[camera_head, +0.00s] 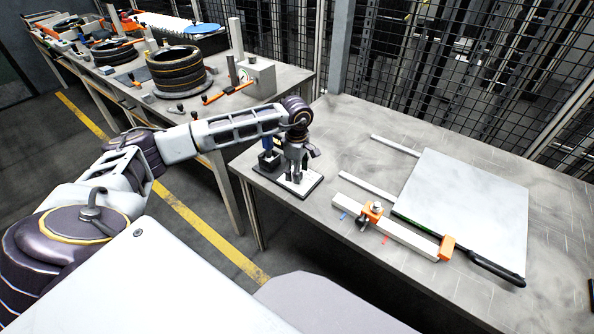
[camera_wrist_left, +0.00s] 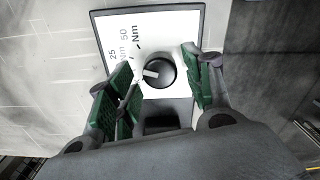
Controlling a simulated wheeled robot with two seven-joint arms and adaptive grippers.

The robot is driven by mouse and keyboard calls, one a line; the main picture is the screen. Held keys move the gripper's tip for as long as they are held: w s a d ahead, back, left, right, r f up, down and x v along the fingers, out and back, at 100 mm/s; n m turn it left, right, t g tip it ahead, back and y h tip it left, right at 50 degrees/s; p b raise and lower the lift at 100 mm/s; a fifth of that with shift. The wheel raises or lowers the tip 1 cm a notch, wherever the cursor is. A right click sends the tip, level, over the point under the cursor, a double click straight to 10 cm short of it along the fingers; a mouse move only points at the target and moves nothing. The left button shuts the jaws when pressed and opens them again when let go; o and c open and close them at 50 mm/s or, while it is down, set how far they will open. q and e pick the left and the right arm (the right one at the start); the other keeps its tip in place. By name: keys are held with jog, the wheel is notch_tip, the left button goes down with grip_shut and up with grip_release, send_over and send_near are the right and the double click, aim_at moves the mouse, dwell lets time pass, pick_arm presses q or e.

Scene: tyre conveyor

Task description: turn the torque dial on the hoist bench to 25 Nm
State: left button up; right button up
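The torque dial is a round black knob (camera_wrist_left: 167,68) with a white pointer mark, on a white, dark-edged plate (camera_wrist_left: 185,25) marked 25 Nm and 50 Nm. In the left wrist view the pointer aims left; the fingers hide part of the plate beyond it, so its exact reading is unclear. In the head view the dial's base (camera_head: 313,188) lies at the bench's near left corner. My left gripper (camera_head: 298,172) points down above it, hiding the knob there. In the wrist view its green-padded fingers (camera_wrist_left: 160,90) are apart, either side of the knob, with visible gaps. My right gripper is not in view.
The grey bench (camera_head: 345,118) holds a white board (camera_head: 468,198), rails with orange clamps (camera_head: 372,210) and a black-handled tool (camera_head: 492,268) to the right. A small dark blue object (camera_head: 267,157) stands beside the gripper. A second bench with tyres (camera_head: 178,70) is behind left.

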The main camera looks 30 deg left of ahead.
pick_arm(q)
jog(key=shift+r, duration=0.65)
notch_tip(320, 180, up, 11)
jog(key=shift+f, duration=0.2)
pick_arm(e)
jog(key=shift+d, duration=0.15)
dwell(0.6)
